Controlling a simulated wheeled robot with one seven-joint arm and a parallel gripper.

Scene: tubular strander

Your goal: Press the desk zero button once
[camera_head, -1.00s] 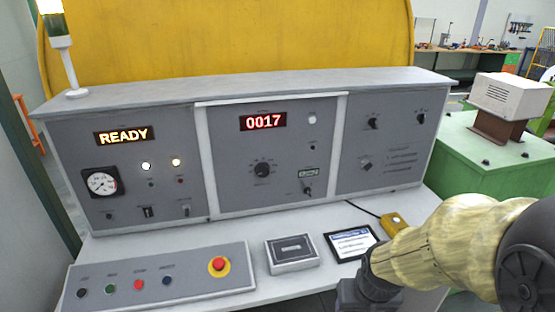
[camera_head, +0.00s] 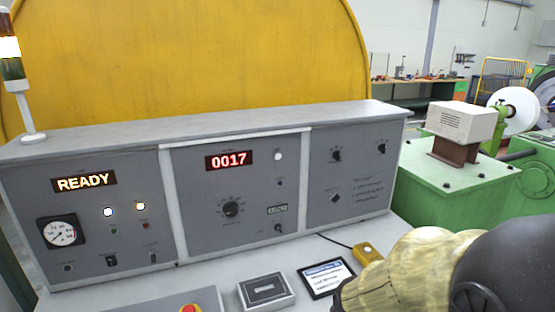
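The grey control desk (camera_head: 90,205) stands ahead with three upright panels. Its middle panel carries a red counter display reading 0017 (camera_head: 229,160). Right of the display is a round white button or lamp (camera_head: 277,156), with a small dark button (camera_head: 280,183) below it. The labels are too small to read, so I cannot tell which control is the zero button. My arm (camera_head: 410,275) enters at the lower right, over the right end of the desk's ledge. My gripper is out of view below the frame.
On the ledge are a grey box (camera_head: 265,291), a tablet (camera_head: 327,277) and a yellow device (camera_head: 367,253) with a cable. A red emergency stop (camera_head: 190,308) is cut by the bottom edge. A signal tower (camera_head: 20,75) stands at left, a green machine (camera_head: 450,185) at right.

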